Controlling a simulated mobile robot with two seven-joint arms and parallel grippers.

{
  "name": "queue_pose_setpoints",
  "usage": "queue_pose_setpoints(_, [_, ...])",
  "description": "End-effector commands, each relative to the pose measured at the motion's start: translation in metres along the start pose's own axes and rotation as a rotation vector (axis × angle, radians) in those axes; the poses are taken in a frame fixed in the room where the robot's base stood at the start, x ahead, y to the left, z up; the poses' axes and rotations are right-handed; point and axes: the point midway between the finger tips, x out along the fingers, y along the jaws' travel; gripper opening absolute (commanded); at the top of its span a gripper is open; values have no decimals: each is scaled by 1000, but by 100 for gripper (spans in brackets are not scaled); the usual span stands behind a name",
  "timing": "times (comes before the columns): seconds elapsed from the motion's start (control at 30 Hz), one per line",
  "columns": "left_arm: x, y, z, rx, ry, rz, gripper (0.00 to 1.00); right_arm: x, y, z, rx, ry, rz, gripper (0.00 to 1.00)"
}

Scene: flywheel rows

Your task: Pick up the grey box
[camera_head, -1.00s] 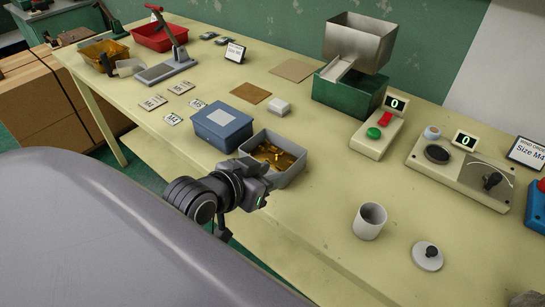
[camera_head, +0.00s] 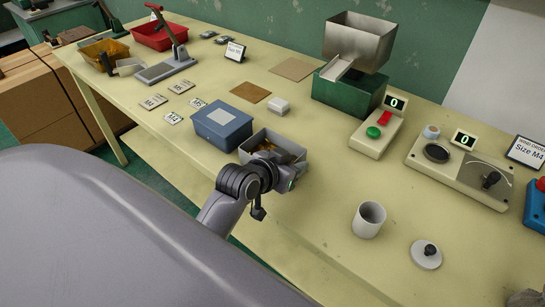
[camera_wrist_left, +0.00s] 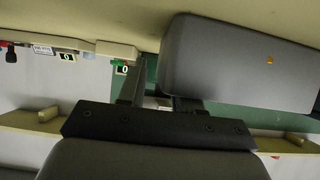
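The grey box (camera_head: 282,142) is an open bin holding brass-coloured parts. It stands on the yellow table, just right of the blue lidded box, in the head view. My left gripper (camera_head: 289,174) is at its near right side, and my wrist hides part of its front. In the left wrist view a large grey surface, seemingly the box (camera_wrist_left: 240,65), fills the upper right, close to one finger. The two fingers of the left gripper (camera_wrist_left: 155,90) stand apart there with a gap between them. Contact with the box cannot be told.
The blue box (camera_head: 222,127) stands close on the left. A white cup (camera_head: 369,220) and a round lid (camera_head: 426,254) lie to the right. A green machine with a hopper (camera_head: 350,90) and a button box (camera_head: 375,136) stand behind. The table between box and cup is clear.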

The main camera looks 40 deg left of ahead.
Motion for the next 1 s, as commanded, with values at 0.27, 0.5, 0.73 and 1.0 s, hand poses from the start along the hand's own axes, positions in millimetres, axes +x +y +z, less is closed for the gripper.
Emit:
queue_pose_setpoints(0.27, [12,0,0,1,0,0,34,-1,0,-1,0,0,0,43])
queue_pose_setpoints(0.5, [11,0,0,1,0,0,5,-1,0,-1,0,0,0,43])
queue_pose_setpoints(0.73, [11,0,0,1,0,0,0,-1,0,-1,0,0,0,43])
queue_pose_setpoints(1.0, [11,0,0,1,0,0,0,-1,0,-1,0,0,0,43])
